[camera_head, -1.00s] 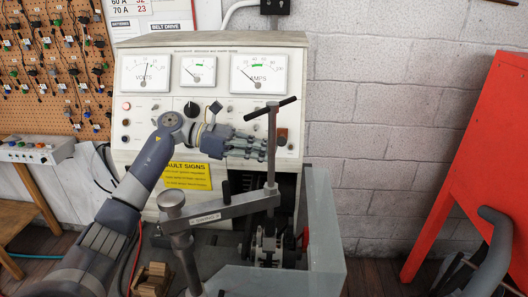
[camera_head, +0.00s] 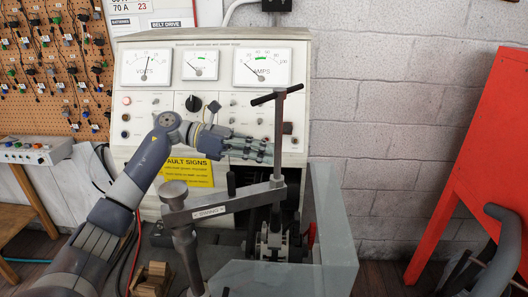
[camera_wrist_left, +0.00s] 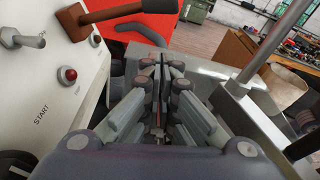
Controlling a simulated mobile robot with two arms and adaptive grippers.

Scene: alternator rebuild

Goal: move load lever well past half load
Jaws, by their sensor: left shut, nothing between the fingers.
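The load lever appears to be the brown handle (camera_head: 286,128) at the right of the test panel. In the left wrist view a brown block (camera_wrist_left: 76,22) with a long reddish-brown bar shows at the upper left, above and ahead of the fingers. My left gripper (camera_head: 270,153) is shut and empty, just below and left of the brown handle, apart from it. In the left wrist view its fingertips (camera_wrist_left: 154,64) are together with nothing between them. My right gripper is not in view.
A clamp screw (camera_head: 278,135) with a T-handle stands right beside my left fingertips, above a clamp arm (camera_head: 225,206). Its bright post (camera_wrist_left: 288,40) is at the right in the wrist view. The amps meter (camera_head: 262,67) needle points low left. A red board (camera_head: 480,150) stands at right.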

